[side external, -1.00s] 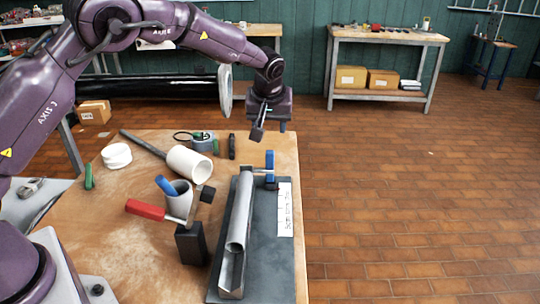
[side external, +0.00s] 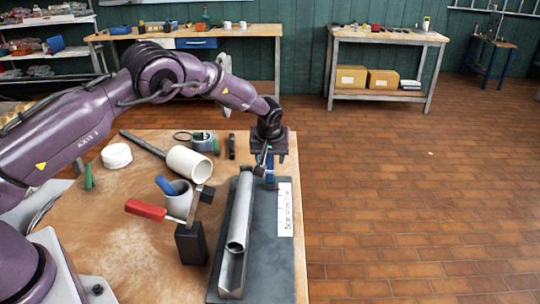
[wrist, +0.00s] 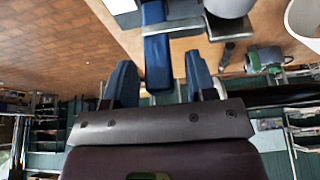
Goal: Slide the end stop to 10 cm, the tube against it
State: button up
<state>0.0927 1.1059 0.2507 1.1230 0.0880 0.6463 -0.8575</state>
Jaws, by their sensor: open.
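The end stop (side external: 270,179) is a blue upright piece at the far end of the grey V-channel (side external: 231,282), partly hidden by my gripper. The grey tube (side external: 241,205) lies lengthwise in the channel, its open end towards the near side. My gripper (side external: 270,165) points down over the end stop. In the wrist view my gripper's two blue fingers (wrist: 160,82) are apart, and the blue end stop (wrist: 157,55) shows between and just beyond them. Whether the fingers touch it, and whether the tube touches the stop, I cannot tell.
A white printed scale (side external: 285,210) lies right of the channel on the dark base plate (side external: 268,262). Left of it are a red-handled clamp (side external: 147,209) on a black block, a grey cup (side external: 180,198) and a white pipe (side external: 188,163). The table's right edge is close.

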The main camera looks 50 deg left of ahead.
grip_shut()
jog(key=s+d, duration=0.5)
jog(key=shift+s+d, duration=0.15)
jog(key=shift+d, duration=0.1)
grip_release()
jog(key=shift+r, duration=0.15)
